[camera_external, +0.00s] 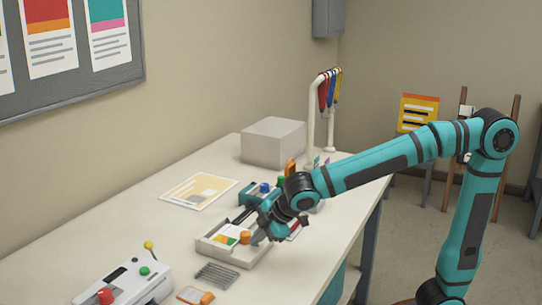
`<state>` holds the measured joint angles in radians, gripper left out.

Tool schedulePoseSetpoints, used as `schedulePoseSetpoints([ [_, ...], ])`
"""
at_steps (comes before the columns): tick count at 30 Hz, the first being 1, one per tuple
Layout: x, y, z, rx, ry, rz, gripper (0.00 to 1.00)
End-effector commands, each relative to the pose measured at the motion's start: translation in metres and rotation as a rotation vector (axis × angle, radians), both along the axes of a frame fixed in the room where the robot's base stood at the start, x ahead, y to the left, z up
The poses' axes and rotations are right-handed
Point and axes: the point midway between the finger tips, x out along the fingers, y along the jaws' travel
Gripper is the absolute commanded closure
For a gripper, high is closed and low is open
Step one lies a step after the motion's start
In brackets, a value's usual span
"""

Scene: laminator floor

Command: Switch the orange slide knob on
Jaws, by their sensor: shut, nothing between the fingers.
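An orange knob-like piece (245,237) shows at the right of a low pale unit (218,252) on the table. A white, green and orange card or panel (228,234) lies beside it, to its left. My gripper (259,236) is shut and points down right beside the orange piece, on its right. I cannot tell whether the fingers touch it. The gripper and wrist hide part of the unit's right side, and the knob's slide position is too small to read.
A white machine (122,287) with red and green knobs and a yellow-tipped lever stands front left. A teal device (252,194) stands behind my wrist. A grey box (273,142) stands farther back.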

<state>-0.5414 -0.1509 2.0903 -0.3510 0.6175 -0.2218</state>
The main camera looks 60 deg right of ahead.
Motion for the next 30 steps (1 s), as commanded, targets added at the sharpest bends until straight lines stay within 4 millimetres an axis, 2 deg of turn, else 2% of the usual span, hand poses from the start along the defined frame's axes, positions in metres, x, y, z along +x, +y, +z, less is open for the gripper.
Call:
schedulePoseSetpoints([
  [4,-0.023,0.012,0.001,0.000,0.000,0.005,1.00],
  [16,-0.066,0.001,0.062,0.002,0.000,0.000,1.00],
  [22,-0.078,-0.001,0.077,0.000,0.002,0.000,1.00],
  [30,-0.080,-0.002,0.080,0.000,0.002,0.000,1.00],
])
